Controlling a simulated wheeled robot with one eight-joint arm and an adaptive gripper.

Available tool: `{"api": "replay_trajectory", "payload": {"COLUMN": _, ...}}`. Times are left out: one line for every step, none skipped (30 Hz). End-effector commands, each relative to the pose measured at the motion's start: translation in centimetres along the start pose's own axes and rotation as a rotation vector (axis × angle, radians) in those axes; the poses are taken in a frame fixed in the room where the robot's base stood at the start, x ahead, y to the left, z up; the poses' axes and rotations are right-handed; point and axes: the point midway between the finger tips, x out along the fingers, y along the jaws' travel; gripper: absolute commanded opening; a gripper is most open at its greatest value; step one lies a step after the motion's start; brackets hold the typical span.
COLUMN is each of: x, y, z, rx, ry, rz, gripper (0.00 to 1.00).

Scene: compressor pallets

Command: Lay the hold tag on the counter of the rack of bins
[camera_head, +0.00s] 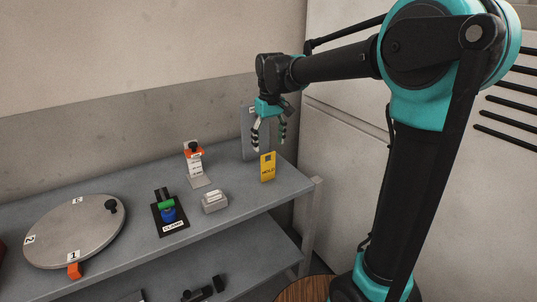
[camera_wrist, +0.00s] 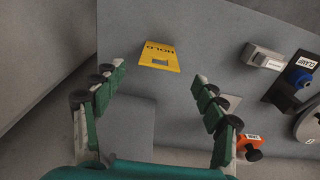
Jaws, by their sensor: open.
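The hold tag (camera_head: 268,167) is a yellow card marked HOLD near the right end of a grey bench top (camera_head: 232,207). It looks upright in the head view; it also shows in the wrist view (camera_wrist: 158,55), just beyond my fingertips. My gripper (camera_head: 269,146) is above and slightly behind the tag in the head view. Its fingers are spread with nothing between them, and they also show in the wrist view (camera_wrist: 161,74). I cannot make out a rack of bins in either view.
A small grey block (camera_head: 215,202), a clamp marked CLAMP (camera_head: 168,212), an orange-topped stand (camera_head: 194,165) and a round numbered plate (camera_head: 75,228) stand left of the tag. A grey upright panel (camera_head: 249,125) is behind. A lower shelf (camera_head: 235,262) runs underneath.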

Motion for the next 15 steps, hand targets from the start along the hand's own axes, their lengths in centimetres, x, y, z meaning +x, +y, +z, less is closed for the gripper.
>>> {"api": "replay_trajectory", "payload": {"x": -1.0, "y": 0.0, "z": 0.0, "rx": 0.000, "ry": 0.000, "rz": 0.000, "gripper": 0.71}}
{"api": "replay_trajectory", "payload": {"x": -1.5, "y": 0.0, "z": 0.0, "rx": 0.000, "ry": 0.000, "rz": 0.000, "gripper": 0.71}}
{"api": "replay_trajectory", "payload": {"x": -2.2, "y": 0.0, "z": 0.0, "rx": 0.000, "ry": 0.000, "rz": 0.000, "gripper": 0.71}}
{"api": "replay_trajectory", "payload": {"x": -2.6, "y": 0.0, "z": 0.0, "rx": 0.000, "ry": 0.000, "rz": 0.000, "gripper": 0.71}}
{"api": "replay_trajectory", "payload": {"x": -3.0, "y": 0.0, "z": 0.0, "rx": 0.000, "ry": 0.000, "rz": 0.000, "gripper": 0.71}}
{"api": "replay_trajectory", "payload": {"x": -3.4, "y": 0.0, "z": 0.0, "rx": 0.000, "ry": 0.000, "rz": 0.000, "gripper": 0.71}}
{"api": "replay_trajectory", "payload": {"x": -3.7, "y": 0.0, "z": 0.0, "rx": 0.000, "ry": 0.000, "rz": 0.000, "gripper": 0.71}}
{"api": "replay_trajectory", "payload": {"x": -3.9, "y": 0.0, "z": 0.0, "rx": 0.000, "ry": 0.000, "rz": 0.000, "gripper": 0.71}}
{"api": "replay_trajectory", "payload": {"x": -4.2, "y": 0.0, "z": 0.0, "rx": 0.000, "ry": 0.000, "rz": 0.000, "gripper": 0.71}}
{"api": "replay_trajectory", "payload": {"x": -4.3, "y": 0.0, "z": 0.0, "rx": 0.000, "ry": 0.000, "rz": 0.000, "gripper": 0.71}}
{"api": "replay_trajectory", "payload": {"x": -4.5, "y": 0.0, "z": 0.0, "rx": 0.000, "ry": 0.000, "rz": 0.000, "gripper": 0.71}}
{"api": "replay_trajectory", "payload": {"x": -4.6, "y": 0.0, "z": 0.0, "rx": 0.000, "ry": 0.000, "rz": 0.000, "gripper": 0.71}}
{"api": "replay_trajectory", "payload": {"x": -4.6, "y": 0.0, "z": 0.0, "rx": 0.000, "ry": 0.000, "rz": 0.000, "gripper": 0.71}}
{"api": "replay_trajectory", "payload": {"x": -4.5, "y": 0.1, "z": 0.1, "rx": 0.002, "ry": 0.001, "rz": 0.000, "gripper": 0.71}}
{"api": "replay_trajectory", "payload": {"x": -4.3, "y": 0.3, "z": 0.4, "rx": 0.009, "ry": 0.004, "rz": 0.001, "gripper": 0.71}}
